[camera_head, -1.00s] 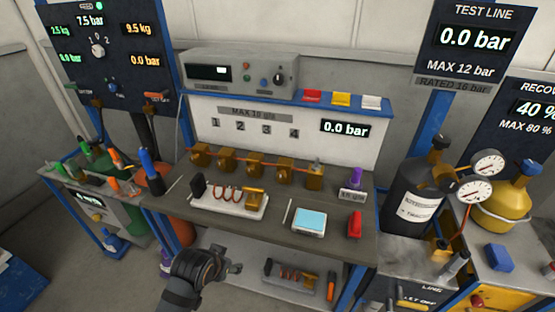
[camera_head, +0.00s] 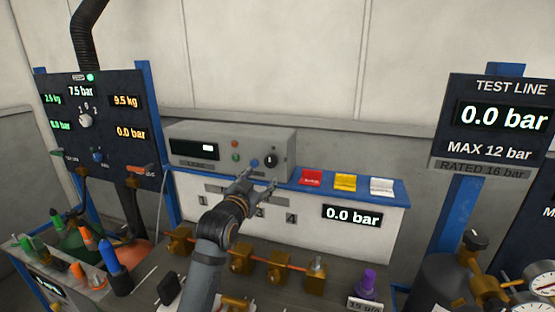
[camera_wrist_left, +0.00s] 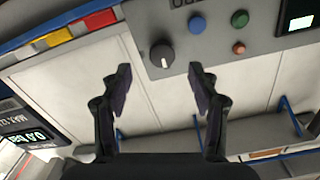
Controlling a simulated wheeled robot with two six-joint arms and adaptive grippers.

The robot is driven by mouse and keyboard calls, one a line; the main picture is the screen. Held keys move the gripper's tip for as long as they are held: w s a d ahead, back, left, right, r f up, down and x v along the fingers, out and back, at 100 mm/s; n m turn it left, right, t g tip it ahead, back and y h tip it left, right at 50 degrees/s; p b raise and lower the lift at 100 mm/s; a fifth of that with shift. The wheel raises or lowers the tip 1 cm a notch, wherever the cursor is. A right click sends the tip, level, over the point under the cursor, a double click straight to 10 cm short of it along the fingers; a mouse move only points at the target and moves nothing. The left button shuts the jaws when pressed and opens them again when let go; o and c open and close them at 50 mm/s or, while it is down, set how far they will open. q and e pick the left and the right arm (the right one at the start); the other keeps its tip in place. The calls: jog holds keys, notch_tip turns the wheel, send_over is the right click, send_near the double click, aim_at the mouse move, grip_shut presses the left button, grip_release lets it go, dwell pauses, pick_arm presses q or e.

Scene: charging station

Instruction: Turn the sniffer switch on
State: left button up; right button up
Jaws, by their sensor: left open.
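The grey sniffer box (camera_head: 222,136) stands on the blue-edged shelf in the head view. Its black rotary switch (camera_head: 270,160) has a pale pointer mark and sits at the right of its front face. The switch also shows in the left wrist view (camera_wrist_left: 162,54), in front of and between the fingers, apart from them. A blue button (camera_wrist_left: 197,24) sits beside the switch. My left gripper (camera_head: 262,185) is open and empty, just below the box front. It also shows in the left wrist view (camera_wrist_left: 160,85). My right gripper is not in view.
Red (camera_head: 311,177), yellow (camera_head: 345,182) and white (camera_head: 382,186) tags lie on the shelf right of the box. Brass valves (camera_head: 242,260) line the bench below my left arm. The wall above the box is clear.

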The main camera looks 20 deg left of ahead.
aim_at(270, 163)
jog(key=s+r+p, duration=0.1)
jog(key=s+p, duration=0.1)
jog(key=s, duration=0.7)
pick_arm(q)
jog(key=w, duration=0.2)
jog(key=w+r, duration=0.1)
jog(key=w, duration=0.2)
jog(key=shift+w+d+r+p, duration=0.1)
jog(key=shift+w+d+p, duration=0.1)
jog(key=shift+p, duration=0.1)
jog(key=shift+w+p, duration=0.3)
jog(key=shift+w, duration=1.15)
jog(key=shift+c, duration=0.4)
jog(key=c, duration=1.1)
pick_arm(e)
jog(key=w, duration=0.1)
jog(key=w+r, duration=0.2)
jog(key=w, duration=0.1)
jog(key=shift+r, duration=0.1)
